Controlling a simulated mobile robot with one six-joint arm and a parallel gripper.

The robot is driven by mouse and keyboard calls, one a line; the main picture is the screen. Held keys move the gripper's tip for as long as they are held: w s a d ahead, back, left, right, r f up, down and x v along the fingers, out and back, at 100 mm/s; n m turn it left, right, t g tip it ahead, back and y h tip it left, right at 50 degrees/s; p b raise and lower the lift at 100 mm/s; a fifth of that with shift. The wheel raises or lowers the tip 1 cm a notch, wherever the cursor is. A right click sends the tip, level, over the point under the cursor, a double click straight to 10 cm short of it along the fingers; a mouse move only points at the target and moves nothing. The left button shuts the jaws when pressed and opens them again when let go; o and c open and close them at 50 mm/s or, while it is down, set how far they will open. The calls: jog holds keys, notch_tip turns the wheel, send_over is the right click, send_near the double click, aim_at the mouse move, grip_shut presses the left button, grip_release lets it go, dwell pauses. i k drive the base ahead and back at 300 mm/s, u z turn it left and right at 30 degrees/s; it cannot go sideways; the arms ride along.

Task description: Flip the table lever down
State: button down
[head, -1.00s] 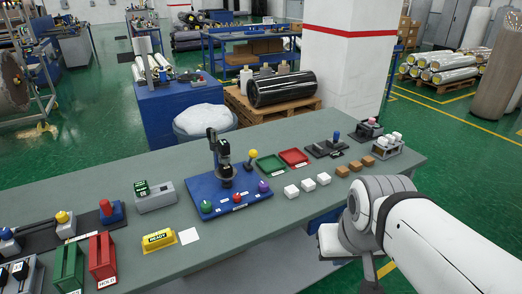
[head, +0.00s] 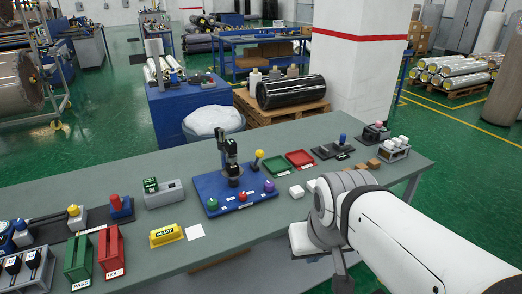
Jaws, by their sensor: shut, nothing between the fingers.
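Several small levers stand on the grey-green table (head: 150,225); I cannot tell by label which is the table lever. A yellow-knobbed lever (head: 259,155) stands upright behind the blue board (head: 213,207). A blue-knobbed lever (head: 342,138) stands up from a dark plate at the back right. More knobbed fixtures, with a red knob (head: 115,200) and a yellow knob (head: 74,210), sit at the left. My arm comes in from the lower right over the table's front edge. My gripper cannot be made out.
A yellow READY block (head: 166,235), green bin (head: 80,257) and red bin (head: 110,250) stand front left. A black microscope-like stand rises from the board.

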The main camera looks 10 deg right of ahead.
aim_at(259, 153)
jog(key=z, duration=0.05)
jog(key=i, duration=1)
jog(key=u, duration=0.05)
